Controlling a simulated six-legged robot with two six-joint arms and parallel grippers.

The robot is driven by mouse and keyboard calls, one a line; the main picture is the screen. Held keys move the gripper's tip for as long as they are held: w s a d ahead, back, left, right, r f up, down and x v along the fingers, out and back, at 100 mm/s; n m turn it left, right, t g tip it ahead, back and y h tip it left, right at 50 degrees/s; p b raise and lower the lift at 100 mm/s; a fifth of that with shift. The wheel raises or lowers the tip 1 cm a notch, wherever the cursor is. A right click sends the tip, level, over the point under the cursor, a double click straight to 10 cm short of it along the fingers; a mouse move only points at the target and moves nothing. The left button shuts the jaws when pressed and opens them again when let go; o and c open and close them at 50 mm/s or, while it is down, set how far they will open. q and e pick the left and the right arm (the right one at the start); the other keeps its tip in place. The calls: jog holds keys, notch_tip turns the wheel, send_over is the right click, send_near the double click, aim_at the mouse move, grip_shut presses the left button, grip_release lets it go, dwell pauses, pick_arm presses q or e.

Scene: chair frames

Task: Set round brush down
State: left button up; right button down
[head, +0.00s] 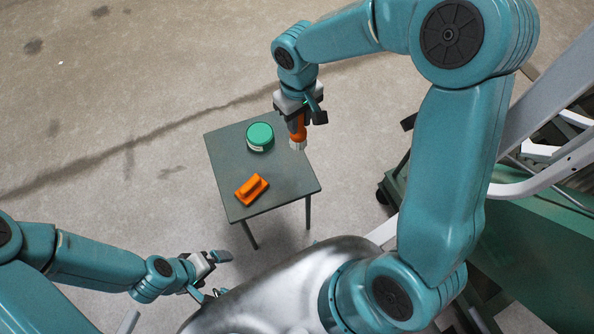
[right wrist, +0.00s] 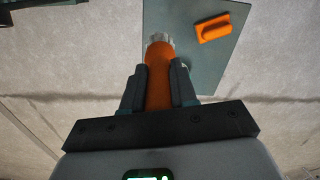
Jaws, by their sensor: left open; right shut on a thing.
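The round brush (head: 297,129) has an orange handle and a pale grey end. My right gripper (head: 299,116) is shut on its handle and holds it upright, pale end down, at the right edge of a small dark green table (head: 288,186). In the right wrist view the brush (right wrist: 158,76) sits between both fingers of the gripper (right wrist: 158,88), its end over the tabletop (right wrist: 180,20). I cannot tell whether that end touches the table. My left gripper (head: 211,275) is open and empty, low at the left, away from the table.
A green-lidded jar (head: 260,137) stands on the table's far part. An orange block with a raised grip (head: 252,189) lies near its front left; it also shows in the right wrist view (right wrist: 215,27). The table's right half is bare. Pale chair frames (head: 560,150) and a green surface (head: 540,240) stand right.

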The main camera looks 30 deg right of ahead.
aim_at(298, 137)
notch_tip(298, 137, down, 19)
jog(key=b, duration=0.2)
jog(key=shift+f, duration=0.15)
jog(key=shift+b, duration=0.3)
jog(key=c, duration=0.9)
grip_release()
notch_tip(298, 137, up, 12)
jog(key=shift+w+p, duration=0.1)
jog(key=shift+p, duration=0.75)
